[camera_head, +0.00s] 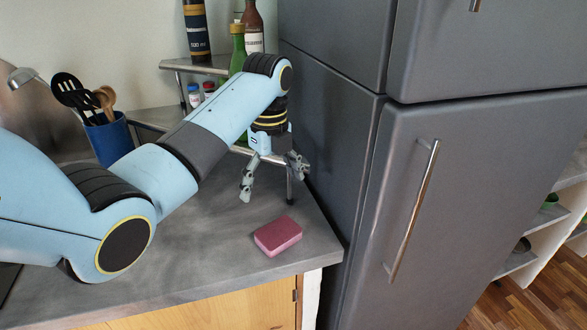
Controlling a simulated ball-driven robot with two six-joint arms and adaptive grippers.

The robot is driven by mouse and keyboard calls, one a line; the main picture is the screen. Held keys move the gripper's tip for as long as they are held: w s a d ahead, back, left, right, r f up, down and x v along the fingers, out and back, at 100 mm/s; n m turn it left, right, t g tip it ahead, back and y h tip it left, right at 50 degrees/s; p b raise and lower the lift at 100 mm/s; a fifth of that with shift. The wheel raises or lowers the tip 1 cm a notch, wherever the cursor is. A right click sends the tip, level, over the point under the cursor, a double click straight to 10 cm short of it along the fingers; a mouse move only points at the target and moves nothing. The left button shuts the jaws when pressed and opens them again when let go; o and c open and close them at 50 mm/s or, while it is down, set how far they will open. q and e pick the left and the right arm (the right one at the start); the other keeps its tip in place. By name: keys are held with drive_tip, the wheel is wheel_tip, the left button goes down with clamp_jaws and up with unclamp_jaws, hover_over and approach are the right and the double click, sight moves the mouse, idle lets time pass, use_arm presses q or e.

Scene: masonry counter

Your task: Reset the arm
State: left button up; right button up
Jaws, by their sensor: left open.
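My left gripper (270,178) hangs from the light-blue arm that reaches in from the left. Its two grey fingers point down and are spread apart with nothing between them. It is above the right part of the grey counter (215,230), in front of the small shelf rack. A pink sponge-like block (277,236) lies on the counter near the front right corner, below and nearer than the gripper, apart from it. My right gripper is out of view.
A grey fridge (345,150) with a long handle (413,210) stands close right of the gripper. Behind are a rack (195,66) with bottles (253,28), a green bottle (238,48) and a blue utensil cup (108,140). The counter around the pink block is clear.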

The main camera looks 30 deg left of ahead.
use_arm(q)
drive_tip(key=s+f+n, duration=0.2)
drive_tip(key=s, duration=0.1)
drive_tip(key=s+d+f+n, duration=0.1)
drive_tip(key=shift+s+t, duration=0.15)
drive_tip(key=shift+t, duration=0.15)
drive_tip(key=s+d+r+n+t, duration=0.2)
drive_tip(key=s+n, duration=0.7)
drive_tip(key=s, duration=0.3)
drive_tip(key=s+d+r+n+t, duration=0.1)
drive_tip(key=s+d+r+n, duration=0.1)
drive_tip(key=s+n, duration=0.85)
wheel_tip(320, 180, down, 36)
drive_tip(key=s+a+m+g+b, duration=0.1)
drive_tip(key=s+a+m+b, duration=0.1)
drive_tip(key=b, duration=0.8)
drive_tip(key=s+f+b, duration=0.5)
drive_tip(key=s+f, duration=0.4)
drive_tip(key=f, duration=0.4)
drive_tip(key=s+a+f+g+b, duration=0.1)
drive_tip(key=s+f+b, duration=0.3)
drive_tip(key=s+f, duration=0.6)
wheel_tip(320, 180, down, 3)
drive_tip(key=shift+a+f+n+y+b, duration=0.1)
drive_tip(key=shift+a+n+y+b, duration=0.05)
drive_tip(key=shift+n+y+b, duration=0.25)
